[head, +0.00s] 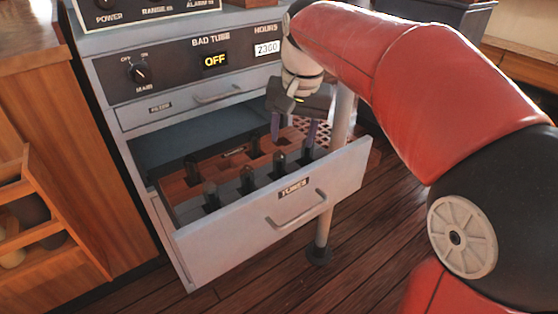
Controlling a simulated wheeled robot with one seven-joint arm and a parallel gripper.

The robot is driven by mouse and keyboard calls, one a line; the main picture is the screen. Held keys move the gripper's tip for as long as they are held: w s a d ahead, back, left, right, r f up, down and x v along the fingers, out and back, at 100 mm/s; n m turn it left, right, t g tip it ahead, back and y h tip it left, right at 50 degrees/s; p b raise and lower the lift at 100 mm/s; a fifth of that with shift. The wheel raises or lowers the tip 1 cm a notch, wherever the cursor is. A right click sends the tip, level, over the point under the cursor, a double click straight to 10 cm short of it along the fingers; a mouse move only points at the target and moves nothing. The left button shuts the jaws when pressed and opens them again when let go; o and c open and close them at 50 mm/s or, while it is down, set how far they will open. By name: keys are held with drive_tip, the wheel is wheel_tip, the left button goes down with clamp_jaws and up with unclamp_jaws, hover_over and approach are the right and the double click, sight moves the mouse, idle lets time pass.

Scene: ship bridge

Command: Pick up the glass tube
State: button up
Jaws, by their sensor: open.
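Several small dark glass tubes stand upright in a wooden rack (222,168) inside the open drawer (240,235) labelled "TUBES". The front row holds a tube at the left (211,196), two in the middle (247,180) (279,165) and one at the right (307,150). Two more tubes (193,172) (255,147) stand further back. My gripper (293,140) points down over the right part of the drawer, its two purplish fingers apart. The right finger is close to the right front tube; I cannot tell whether they touch. No tube is clearly seen between the fingers.
The grey cabinet (110,80) has a switch, an "OFF" display (215,60) and a closed "FILTER" drawer (190,98) above. A metal post (328,215) stands beside the open drawer at the right. A wooden rack (30,225) is at the left. Plank floor lies in front.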

sight(279, 150)
drive_tip(key=shift+w+a+f+g+h, duration=0.2)
drive_tip(key=shift+w+a+g, duration=0.1)
drive_tip(key=shift+a, duration=0.25)
drive_tip(key=shift+w+a+f+g+h, duration=0.2)
drive_tip(key=shift+a+g, duration=0.1)
drive_tip(key=shift+a, duration=0.25)
drive_tip(key=shift+a+f, duration=0.1)
drive_tip(key=shift+f, duration=0.25)
wheel_tip(279, 150, down, 7)
drive_tip(key=shift+a+f, duration=0.1)
drive_tip(key=shift+a, duration=0.05)
drive_tip(key=c, duration=1.1)
drive_tip(key=shift+o, duration=0.2)
drive_tip(key=shift+r, duration=0.2)
